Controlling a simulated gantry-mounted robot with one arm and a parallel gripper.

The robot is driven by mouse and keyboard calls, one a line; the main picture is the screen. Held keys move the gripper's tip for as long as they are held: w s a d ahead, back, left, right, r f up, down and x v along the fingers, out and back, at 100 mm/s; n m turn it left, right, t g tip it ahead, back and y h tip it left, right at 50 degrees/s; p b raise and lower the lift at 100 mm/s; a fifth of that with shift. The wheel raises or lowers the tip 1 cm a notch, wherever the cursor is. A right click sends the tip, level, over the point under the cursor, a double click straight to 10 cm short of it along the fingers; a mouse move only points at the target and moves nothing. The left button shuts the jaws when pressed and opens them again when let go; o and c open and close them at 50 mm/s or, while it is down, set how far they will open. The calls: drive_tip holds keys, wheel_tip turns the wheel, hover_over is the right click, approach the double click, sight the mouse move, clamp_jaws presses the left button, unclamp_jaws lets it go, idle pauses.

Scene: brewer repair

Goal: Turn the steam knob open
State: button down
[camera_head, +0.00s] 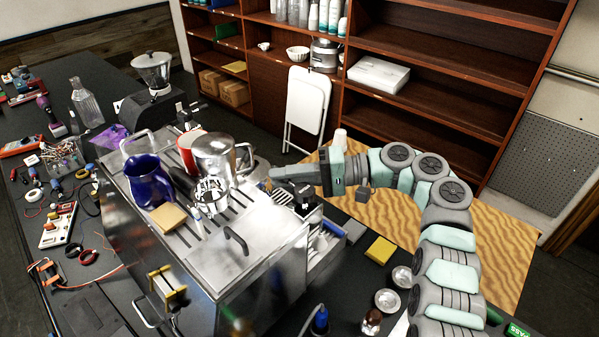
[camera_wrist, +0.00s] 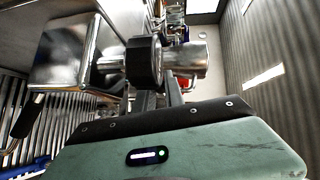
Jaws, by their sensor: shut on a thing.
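The steel espresso machine (camera_head: 262,240) stands on the dark bench in the head view. My gripper (camera_head: 285,175) reaches in from the right to the machine's right side, just above its top edge. In the wrist view, the steam knob (camera_wrist: 143,62), a black ring on a shiny metal shaft, lies across my gripper's fingers (camera_wrist: 165,85). My gripper is shut on the knob. Its fingertips are partly hidden behind the knob and shaft. In the head view the knob is hidden by my gripper, and its turn angle cannot be told.
A blue pitcher (camera_head: 150,182), a steel pitcher (camera_head: 216,158) and a tan block (camera_head: 167,217) stand on the machine's top. A yellow sponge (camera_head: 380,250) and small metal bowls (camera_head: 387,301) lie right of the machine. Tools and wires crowd the bench at left.

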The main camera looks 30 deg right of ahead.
drive_tip(key=shift+a, duration=0.1)
idle(0.3)
drive_tip(key=c, duration=1.7)
unclamp_jaws()
